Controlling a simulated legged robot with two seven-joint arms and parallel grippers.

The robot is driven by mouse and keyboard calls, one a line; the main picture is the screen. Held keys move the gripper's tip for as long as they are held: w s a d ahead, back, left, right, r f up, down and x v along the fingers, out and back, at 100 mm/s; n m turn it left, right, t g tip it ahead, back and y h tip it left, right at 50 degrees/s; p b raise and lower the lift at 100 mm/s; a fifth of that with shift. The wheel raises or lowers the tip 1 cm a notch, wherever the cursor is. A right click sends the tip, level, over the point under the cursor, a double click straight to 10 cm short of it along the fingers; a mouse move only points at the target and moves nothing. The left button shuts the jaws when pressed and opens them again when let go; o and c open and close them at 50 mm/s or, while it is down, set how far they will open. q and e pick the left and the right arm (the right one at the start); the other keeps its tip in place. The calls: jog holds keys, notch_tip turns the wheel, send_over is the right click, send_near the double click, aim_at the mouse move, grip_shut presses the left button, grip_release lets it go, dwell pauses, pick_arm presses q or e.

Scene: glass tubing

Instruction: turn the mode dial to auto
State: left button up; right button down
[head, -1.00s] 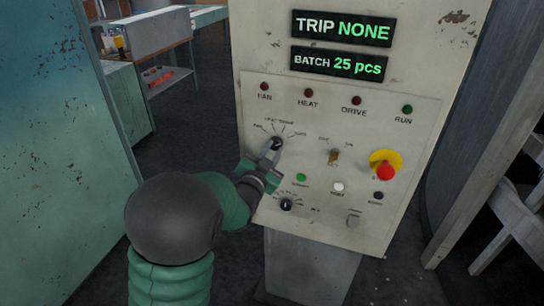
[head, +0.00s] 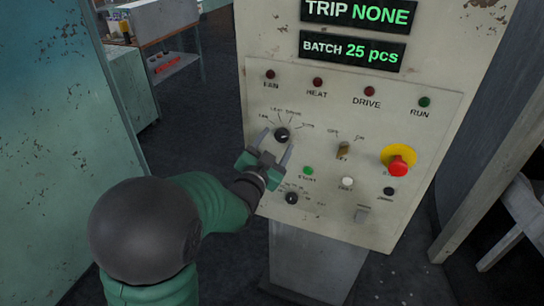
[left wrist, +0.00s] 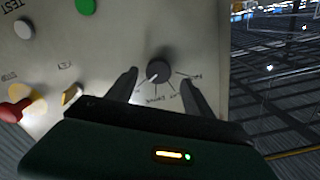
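The upper dial (head: 282,135), a black round knob with several labelled positions around it, is on the cream control panel (head: 330,215). In the left wrist view the dial (left wrist: 158,70) shows a pale index mark pointing lower left, toward the last tick at that side; the label there is hidden by a finger. The word Drive seems readable below the dial. My left gripper (head: 277,143) is open, its two fingers at either side of the dial and apart from it; the gripper (left wrist: 160,78) frames it in the wrist view. My right gripper is not in view.
Displays above read TRIP NONE (head: 358,13) and BATCH 25 pcs (head: 351,52). A teal cabinet (head: 60,120) stands left.

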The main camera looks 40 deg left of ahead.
pick_arm(q)
jog(key=d+b+v, duration=0.1)
jog(key=b+v, duration=0.6)
jog(key=s+d+f+n+g+h+p, duration=0.1)
jog(key=d+f+g, duration=0.2)
jog(key=f, duration=0.4)
jog(key=d+f+g+h+p, duration=0.1)
jog(key=d+f+g+h, duration=0.15)
jog(key=f, duration=0.45)
jog(key=s+d+f+g, duration=0.4)
jog(key=s+f, duration=0.2)
jog(key=s+d+f+n+g+p, duration=0.1)
jog(key=s+d+f+g, duration=0.2)
jog(key=s+f+g, duration=0.2)
jog(key=s+f+h, duration=0.1)
jog(key=s, duration=0.1)
jog(key=shift+s+d+f+n, duration=0.25)
jog(key=shift+d+f+n, duration=0.05)
jog(key=shift+d, duration=0.1)
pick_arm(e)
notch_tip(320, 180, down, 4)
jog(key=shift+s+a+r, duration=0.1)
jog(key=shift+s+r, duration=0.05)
